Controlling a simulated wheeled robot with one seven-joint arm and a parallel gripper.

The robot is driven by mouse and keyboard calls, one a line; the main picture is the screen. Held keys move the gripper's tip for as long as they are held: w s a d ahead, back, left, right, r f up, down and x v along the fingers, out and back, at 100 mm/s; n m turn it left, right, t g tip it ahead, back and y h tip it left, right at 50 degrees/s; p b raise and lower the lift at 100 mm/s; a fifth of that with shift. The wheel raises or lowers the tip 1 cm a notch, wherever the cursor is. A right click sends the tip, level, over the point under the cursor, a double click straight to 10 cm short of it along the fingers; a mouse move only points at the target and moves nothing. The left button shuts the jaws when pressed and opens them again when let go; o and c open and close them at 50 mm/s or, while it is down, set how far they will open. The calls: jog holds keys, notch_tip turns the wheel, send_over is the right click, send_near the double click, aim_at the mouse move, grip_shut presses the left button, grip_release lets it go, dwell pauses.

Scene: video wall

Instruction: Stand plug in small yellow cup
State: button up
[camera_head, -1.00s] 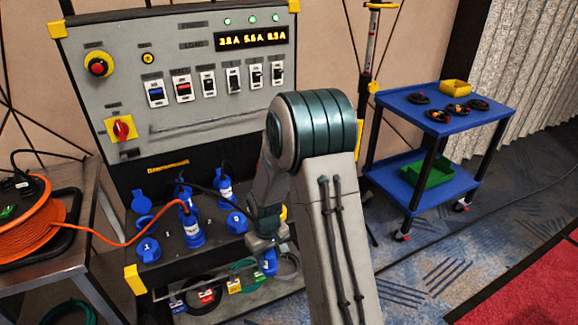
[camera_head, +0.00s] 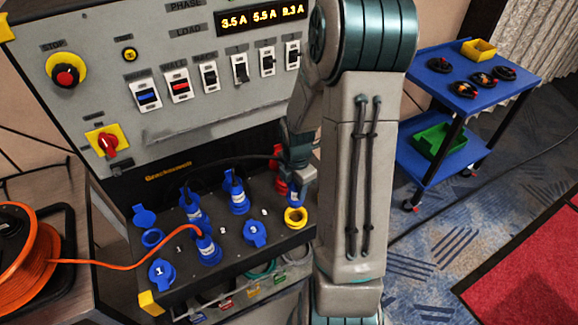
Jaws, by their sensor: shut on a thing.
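The small yellow cup (camera_head: 296,217) is at the right front of the dark socket ledge, with its round opening facing up. My gripper (camera_head: 298,183) is just above and behind it in the picture, pointing down. It is shut on a blue plug (camera_head: 293,197), which is partly hidden by the fingers. The plug looks upright, with its lower end close to the yellow cup's rim. I cannot tell whether they touch.
Blue plugs (camera_head: 207,249) and blue lidded sockets (camera_head: 161,272) fill the ledge to the left. A red part (camera_head: 281,180) is beside my gripper. An orange cable runs to a reel (camera_head: 22,250) at left. A blue cart (camera_head: 436,76) stands at right.

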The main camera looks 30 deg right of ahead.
jog(key=shift+w+d, duration=0.1)
jog(key=shift+w, duration=0.05)
notch_tip(320, 180, down, 4)
jog(key=b, duration=0.4)
jog(key=shift+f+b, duration=0.7)
jog(key=shift+f, duration=0.25)
jog(key=shift+d+f+b, duration=0.15)
jog(key=shift+f+b, duration=0.65)
jog(key=shift+f, duration=0.9)
dwell(1.3)
jog(key=o, duration=1.6)
jog(key=shift+c, duration=0.2)
jog(key=shift+r, duration=0.1)
